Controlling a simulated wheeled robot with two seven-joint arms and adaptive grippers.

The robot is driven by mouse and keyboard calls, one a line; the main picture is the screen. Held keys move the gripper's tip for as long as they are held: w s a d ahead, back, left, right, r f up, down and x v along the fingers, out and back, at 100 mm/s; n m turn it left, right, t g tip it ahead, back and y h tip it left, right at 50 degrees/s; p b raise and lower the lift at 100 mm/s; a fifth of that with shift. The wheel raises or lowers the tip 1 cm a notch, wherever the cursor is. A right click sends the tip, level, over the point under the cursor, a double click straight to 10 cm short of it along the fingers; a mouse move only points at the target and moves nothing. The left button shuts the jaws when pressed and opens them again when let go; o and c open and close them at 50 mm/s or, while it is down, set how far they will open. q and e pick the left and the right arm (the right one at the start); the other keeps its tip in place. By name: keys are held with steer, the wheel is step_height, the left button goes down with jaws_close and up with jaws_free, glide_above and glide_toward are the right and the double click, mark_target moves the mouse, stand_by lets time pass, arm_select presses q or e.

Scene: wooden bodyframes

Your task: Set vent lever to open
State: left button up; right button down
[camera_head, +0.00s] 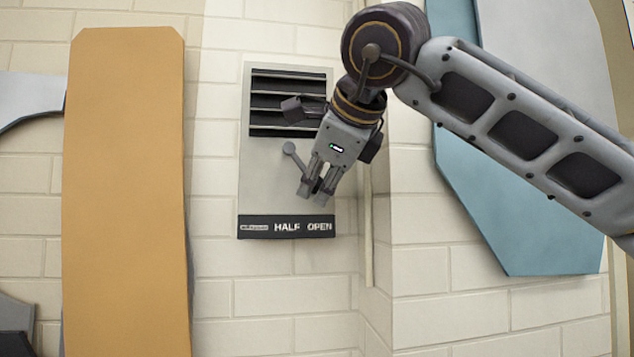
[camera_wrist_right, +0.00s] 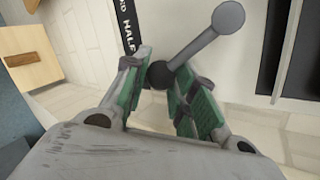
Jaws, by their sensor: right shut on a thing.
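A grey vent panel (camera_head: 257,190) with dark slats is on the brick wall. A dark label strip (camera_head: 285,227) along its lower edge reads HALF and OPEN, with a dim word at its left end. The lever (camera_head: 290,150) slants from a round light-grey end down and right to my right gripper (camera_head: 310,190). In the right wrist view, the lever (camera_wrist_right: 195,42) runs to a dark ball (camera_wrist_right: 160,75) between the green-padded fingers of that gripper (camera_wrist_right: 160,82), which is shut on it. The fingers hide the gripped end in the head view. My left gripper is out of view.
A tall orange-tan board (camera_head: 125,190) stands left of the vent panel. A blue panel (camera_head: 510,215) is on the right, behind my right arm. A thin vertical strip (camera_head: 367,230) runs beside the panel. The wall below the panel is clear.

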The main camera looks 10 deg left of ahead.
steer(key=shift+d+r+n+h+p, duration=0.2)
steer(key=shift+r+n+h+p, duration=0.2)
steer(key=shift+h+p, duration=0.1)
steer(key=c, duration=1.1)
jaws_free()
steer(key=shift+a, duration=0.1)
steer(key=shift+f, duration=0.1)
steer(key=v, duration=1.2)
